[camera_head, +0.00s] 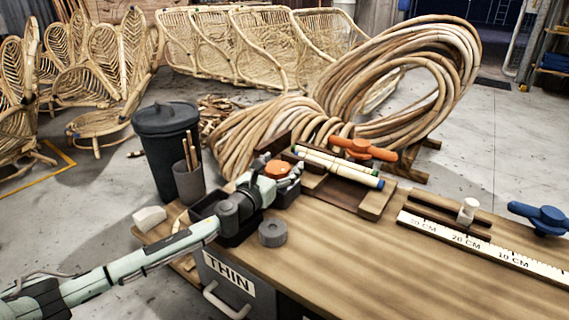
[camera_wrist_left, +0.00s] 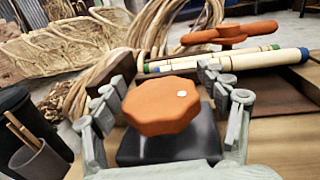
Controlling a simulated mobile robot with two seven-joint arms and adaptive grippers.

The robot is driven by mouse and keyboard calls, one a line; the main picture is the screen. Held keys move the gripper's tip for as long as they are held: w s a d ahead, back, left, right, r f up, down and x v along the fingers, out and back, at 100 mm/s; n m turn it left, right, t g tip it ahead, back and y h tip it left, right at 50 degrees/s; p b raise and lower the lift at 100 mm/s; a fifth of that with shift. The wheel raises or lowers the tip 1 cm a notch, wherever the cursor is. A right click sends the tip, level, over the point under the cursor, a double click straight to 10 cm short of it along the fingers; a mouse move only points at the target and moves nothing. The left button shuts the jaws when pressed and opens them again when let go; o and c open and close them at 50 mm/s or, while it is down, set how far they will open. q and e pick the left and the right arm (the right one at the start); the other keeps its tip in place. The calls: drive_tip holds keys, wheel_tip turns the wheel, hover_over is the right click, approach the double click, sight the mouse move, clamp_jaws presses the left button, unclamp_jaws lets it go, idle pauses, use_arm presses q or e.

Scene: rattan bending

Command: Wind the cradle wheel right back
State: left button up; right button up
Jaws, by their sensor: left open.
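An orange eight-sided knob (camera_head: 277,169) with a white dot sits on a dark block at the near left of the bench. It also fills the middle of the left wrist view (camera_wrist_left: 162,107). My left gripper (camera_head: 279,165) is open, with one finger on each side of the knob; whether the fingers touch it I cannot tell. An orange winged handwheel (camera_head: 362,149) stands beyond it, by a wooden cradle (camera_head: 337,191) holding pale rods with green and blue ends (camera_head: 338,169). Which orange part is the cradle wheel is not marked. My right gripper is not in view.
A grey roll (camera_head: 272,233) stands close to my left wrist. A cup of sticks (camera_head: 189,181) and a black bin (camera_head: 167,145) stand to the left. A ruler (camera_head: 485,248) and a blue handwheel (camera_head: 540,216) are at right. The middle bench top is clear.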

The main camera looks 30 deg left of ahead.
use_arm(q)
drive_tip(key=shift+w, duration=0.8)
drive_tip(key=c, duration=1.3)
drive_tip(key=shift+c, duration=0.2)
